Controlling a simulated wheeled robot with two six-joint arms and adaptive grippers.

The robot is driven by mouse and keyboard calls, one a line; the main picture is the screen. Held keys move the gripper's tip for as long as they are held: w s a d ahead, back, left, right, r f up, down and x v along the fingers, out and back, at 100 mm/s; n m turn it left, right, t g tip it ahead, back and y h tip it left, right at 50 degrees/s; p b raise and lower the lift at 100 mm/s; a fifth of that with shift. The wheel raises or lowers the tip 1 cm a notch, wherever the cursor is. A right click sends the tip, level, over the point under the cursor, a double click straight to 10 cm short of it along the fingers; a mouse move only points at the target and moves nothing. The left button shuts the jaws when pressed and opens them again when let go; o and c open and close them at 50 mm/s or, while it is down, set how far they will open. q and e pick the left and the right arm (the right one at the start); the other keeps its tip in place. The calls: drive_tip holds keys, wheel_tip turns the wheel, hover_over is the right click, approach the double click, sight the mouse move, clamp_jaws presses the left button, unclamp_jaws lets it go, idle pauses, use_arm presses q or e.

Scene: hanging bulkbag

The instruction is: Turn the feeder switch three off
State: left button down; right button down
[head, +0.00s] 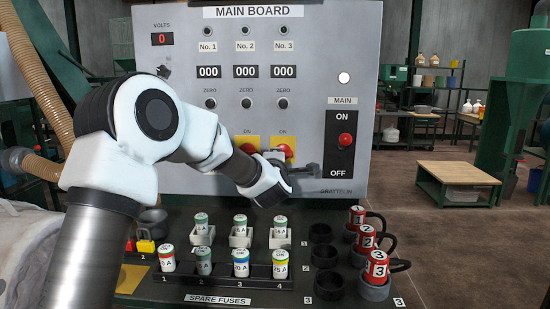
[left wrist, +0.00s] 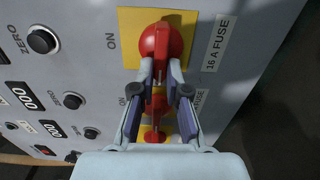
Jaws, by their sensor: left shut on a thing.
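The third feeder switch, a red knob with a red lever (head: 286,151), is on a yellow plate under the No. 3 column of the grey main board (head: 325,85). In the left wrist view, its red knob (left wrist: 155,44) sits on the yellow plate beside an ON label. My left gripper (head: 292,165) is in front of the switch, partly covering it and its plate. In the left wrist view, the fingertips (left wrist: 160,80) are closed on the red lever. The lever's exact position between ON and OFF is hard to tell. My right gripper is out of view.
Another red feeder switch (head: 249,149) is close to the left of the third. The main switch (head: 345,140) is to the right.

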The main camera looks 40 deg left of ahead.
use_arm(q)
drive_tip(key=c, duration=1.2)
unclamp_jaws()
drive_tip(key=shift+w+r, duration=0.1)
drive_tip(key=shift+r, duration=0.1)
drive_tip(key=shift+c, duration=0.2)
drive_tip(key=shift+o, duration=0.3)
drive_tip(key=shift+w+d+f, duration=0.1)
drive_tip(key=shift+w+f, duration=0.05)
drive_tip(key=shift+w, duration=0.05)
drive_tip(key=shift+s, duration=0.15)
drive_tip(key=v, duration=1.2)
drive_tip(key=shift+f, duration=0.15)
